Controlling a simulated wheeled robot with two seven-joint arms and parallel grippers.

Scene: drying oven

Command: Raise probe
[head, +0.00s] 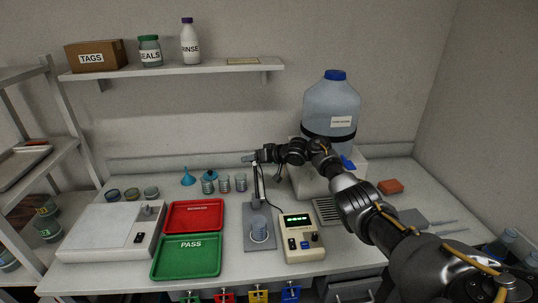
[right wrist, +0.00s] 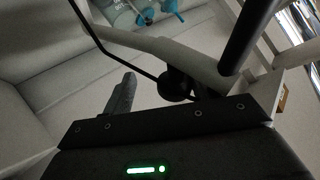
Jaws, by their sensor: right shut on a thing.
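The probe stand has a grey base plate (head: 259,242) and a thin upright post (head: 256,188). A clear cup (head: 259,229) stands on the base. My right gripper (head: 250,158) is at the top of the post, above the cup. In the right wrist view it is shut on a dark round part of the probe holder (right wrist: 175,83), beside a thick black rod (right wrist: 246,38) and a thin dark cable. The probe itself is too small and dark to make out. The beige meter (head: 301,238) beside the stand shows a lit green display. My left gripper is out of view.
A red tray (head: 195,216) and a green PASS tray (head: 186,257) lie left of the stand. Several small jars (head: 224,183) and a blue funnel (head: 188,177) stand behind. A large water jug (head: 331,105) stands at back right, close behind my right arm.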

